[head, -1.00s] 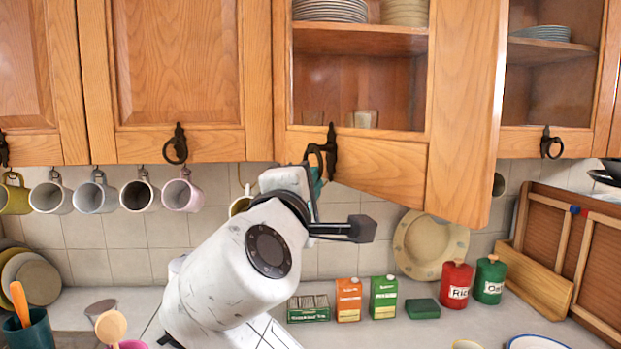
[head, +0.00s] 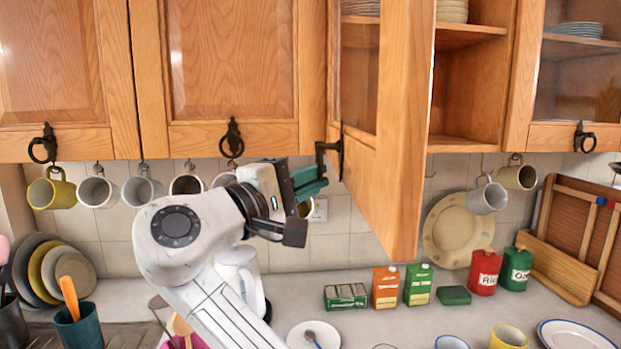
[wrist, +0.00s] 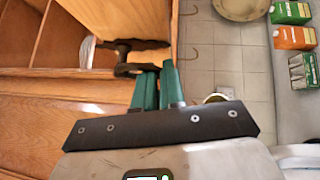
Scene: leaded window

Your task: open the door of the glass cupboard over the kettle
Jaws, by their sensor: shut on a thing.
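The glass cupboard door (head: 407,120) stands swung well out from its cupboard, with its free edge toward me. Its pane (head: 360,85) shows at a steep slant. The black ring handle (head: 338,152) is on the door's outer face, near the bottom. My gripper (head: 316,172) has its teal fingers shut on this handle, from the left of the door. In the wrist view, the fingertips (wrist: 158,72) meet the dark handle (wrist: 124,58) beside the wooden door (wrist: 125,18). A white kettle (head: 243,280) stands on the counter, partly hidden by my arm.
Open shelves (head: 470,100) with plates show right of the door. Mugs (head: 97,190) hang under the cupboards. Cartons (head: 386,287), red and green tins (head: 484,271) and a propped plate (head: 458,230) stand on the counter. Free air lies below the door.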

